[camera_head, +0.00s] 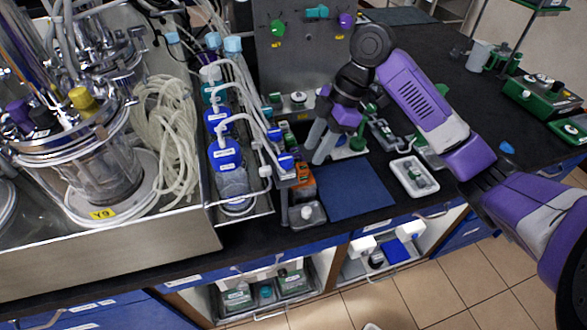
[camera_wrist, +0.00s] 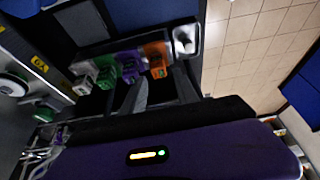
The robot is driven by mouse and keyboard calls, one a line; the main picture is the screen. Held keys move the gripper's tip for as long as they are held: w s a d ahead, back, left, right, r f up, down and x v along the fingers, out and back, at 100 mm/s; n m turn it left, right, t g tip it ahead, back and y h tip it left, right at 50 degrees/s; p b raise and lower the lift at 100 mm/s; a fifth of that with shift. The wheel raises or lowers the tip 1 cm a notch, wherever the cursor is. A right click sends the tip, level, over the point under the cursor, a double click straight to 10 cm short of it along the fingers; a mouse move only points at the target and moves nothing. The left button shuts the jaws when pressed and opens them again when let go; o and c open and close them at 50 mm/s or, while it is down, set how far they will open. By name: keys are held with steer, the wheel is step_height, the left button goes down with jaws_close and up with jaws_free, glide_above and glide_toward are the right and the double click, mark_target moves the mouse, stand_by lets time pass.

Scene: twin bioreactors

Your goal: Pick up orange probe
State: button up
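The orange probe (camera_head: 304,180) stands near the bench's front edge in the head view, partly hidden by things around it. In the wrist view the orange probe (camera_wrist: 157,52) is at the right end of a row of coloured probes, beside a purple one (camera_wrist: 131,68) and a green one (camera_wrist: 103,62). My gripper (camera_head: 316,154) points down above and slightly right of the orange probe, apart from it. Its two grey fingers look separated, with nothing between them. In the wrist view my gripper (camera_wrist: 165,90) shows its fingers below the row, partly dark.
A small grey-and-white box (camera_head: 307,214) stands in front of the orange probe. Blue-capped bottles (camera_head: 226,155) and tubing are to the left. A blue mat (camera_head: 354,190) lies clear to the right, with a white tray (camera_head: 414,177) beyond it. A grey upright panel (camera_head: 300,60) stands behind.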

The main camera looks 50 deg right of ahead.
mark_target(306, 165)
steer(key=shift+d+p+x, duration=0.2)
steer(key=shift+p+x, duration=0.55)
steer(key=shift+x, duration=2.7)
steer(key=shift+w, duration=0.1)
jaws_close()
